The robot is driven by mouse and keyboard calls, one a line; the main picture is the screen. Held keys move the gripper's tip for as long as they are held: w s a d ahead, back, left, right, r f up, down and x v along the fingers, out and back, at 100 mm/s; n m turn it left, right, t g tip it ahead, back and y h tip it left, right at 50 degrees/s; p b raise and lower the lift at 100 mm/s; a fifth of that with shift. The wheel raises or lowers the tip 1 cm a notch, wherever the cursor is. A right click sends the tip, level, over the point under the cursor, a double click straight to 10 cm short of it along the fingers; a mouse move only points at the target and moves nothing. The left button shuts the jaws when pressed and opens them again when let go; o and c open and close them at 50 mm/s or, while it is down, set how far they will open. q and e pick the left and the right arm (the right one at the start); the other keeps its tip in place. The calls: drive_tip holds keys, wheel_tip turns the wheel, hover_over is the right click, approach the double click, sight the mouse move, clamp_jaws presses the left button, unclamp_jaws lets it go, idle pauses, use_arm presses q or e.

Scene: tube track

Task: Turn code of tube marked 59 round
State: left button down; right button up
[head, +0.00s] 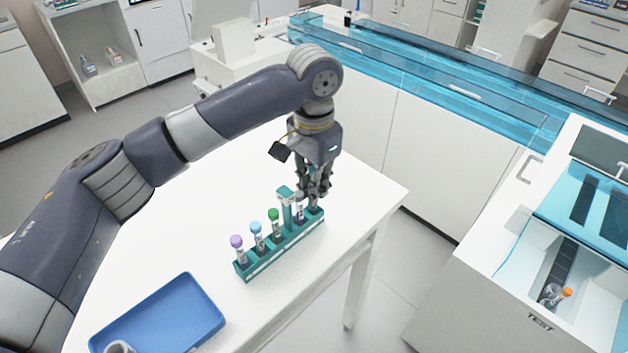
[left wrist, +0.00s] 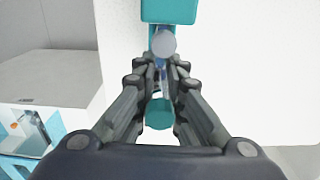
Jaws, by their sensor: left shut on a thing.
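A teal rack (head: 262,263) stands on the white table with a row of capped tubes: a purple-capped tube (head: 237,243), a blue-capped tube (head: 256,230) and a green-capped tube (head: 273,216) in its near part. My left gripper (head: 314,198) points down at the rack's far right end, shut on a tube. In the left wrist view, a pale grey cap (left wrist: 163,43) shows just above the fingertips (left wrist: 161,78), with a clear, bluish tube body between them. The fingers hide much of this tube. No number is readable on any tube. My right gripper is not in view.
A blue tray (head: 160,312) lies at the table's near left. Blue transparent track covers (head: 440,85) run behind the table. A cabinet marked TEST (head: 490,290) stands right. Table left of the rack is clear.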

sight(314, 208)
use_arm(q)
drive_tip(key=shift+f, duration=1.65)
drive_tip(key=shift+r+p, duration=0.1)
drive_tip(key=shift+p, duration=0.3)
drive_tip(key=shift+n+p, duration=0.6)
drive_tip(key=shift+p, duration=0.05)
drive_tip(key=shift+n+p, duration=2.8)
drive_tip(key=shift+p, duration=1.15)
drive_tip(key=shift+n+p, duration=0.9)
drive_tip(key=shift+p, duration=0.3)
